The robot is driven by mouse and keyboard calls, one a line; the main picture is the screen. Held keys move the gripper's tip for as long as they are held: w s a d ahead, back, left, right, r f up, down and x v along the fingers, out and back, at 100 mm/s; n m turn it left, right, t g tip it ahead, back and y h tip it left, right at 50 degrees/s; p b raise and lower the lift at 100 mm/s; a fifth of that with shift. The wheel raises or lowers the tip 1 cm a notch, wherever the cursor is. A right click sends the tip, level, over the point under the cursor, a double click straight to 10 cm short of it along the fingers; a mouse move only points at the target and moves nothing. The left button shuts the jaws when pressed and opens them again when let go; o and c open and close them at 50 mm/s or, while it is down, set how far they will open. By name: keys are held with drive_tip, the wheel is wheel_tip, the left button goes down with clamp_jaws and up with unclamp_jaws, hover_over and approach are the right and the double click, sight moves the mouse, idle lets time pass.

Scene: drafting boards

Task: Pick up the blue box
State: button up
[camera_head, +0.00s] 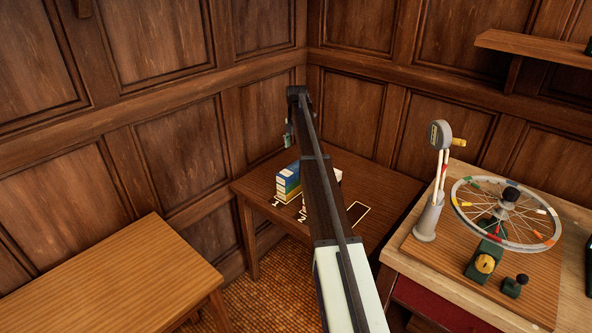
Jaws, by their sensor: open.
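A stack of coloured boxes stands on the small corner table (357,189). The blue box (289,172) appears at the top of the stack, with a pale end face. Yellow and green layers (285,190) show beneath it. My arm passes in front of the stack and hides part of it. My gripper (288,139) is small and partly hidden beyond the far end of my arm, above and behind the stack in the picture. It is open and appears apart from the blue box; its fingertips are hard to make out.
White outlined markings (357,211) lie on the corner table. A bare wooden table (110,285) stands at left. At right, a workbench (408,262) holds a spoked wheel (462,208), a gauge on a stand (425,218) and small green devices (483,262). Panelled walls close the corner.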

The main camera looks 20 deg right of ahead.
sight(296, 166)
wheel_tip(296, 166, down, 5)
drive_tip(key=shift+f+p, duration=0.2)
drive_tip(key=shift+p, duration=0.25)
drive_tip(key=shift+w+f+p, duration=0.15)
drive_tip(key=shift+f+p, duration=0.3)
drive_tip(key=shift+f, duration=0.85)
drive_tip(key=shift+w+f+p, duration=0.1)
drive_tip(key=shift+f+p, duration=0.35)
drive_tip(key=shift+f, duration=0.85)
drive_tip(key=c, duration=1.4)
